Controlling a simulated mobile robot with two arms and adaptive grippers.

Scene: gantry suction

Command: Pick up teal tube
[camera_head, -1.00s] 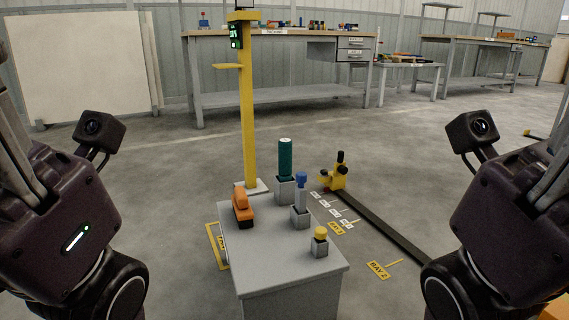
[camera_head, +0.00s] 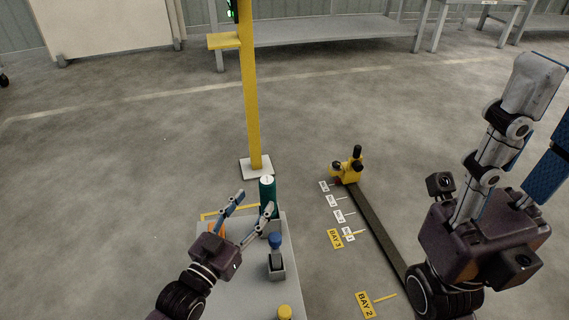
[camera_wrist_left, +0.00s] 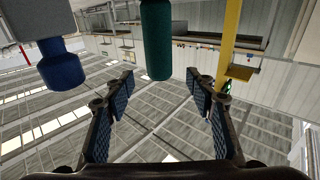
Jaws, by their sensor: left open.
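The teal tube (camera_head: 267,187) stands upright at the far edge of the grey pedestal (camera_head: 245,297), its lower part hidden behind my left gripper. In the left wrist view the teal tube (camera_wrist_left: 156,40) shows between the two finger lines, at or just beyond the tips. My left gripper (camera_head: 254,203) is open and empty, its fingers pointing at the tube, and one fingertip overlaps it in the head view. I cannot tell whether they touch. My right gripper (camera_head: 549,95) is raised at the right, fingers spread and empty.
A blue-topped piece (camera_head: 276,256) in a grey holder and a yellow-topped piece (camera_head: 285,312) stand on the pedestal. An orange object (camera_head: 216,230) is partly hidden by my left gripper. A yellow post (camera_head: 251,100) rises behind. A dark floor rail (camera_head: 380,225) runs along the right.

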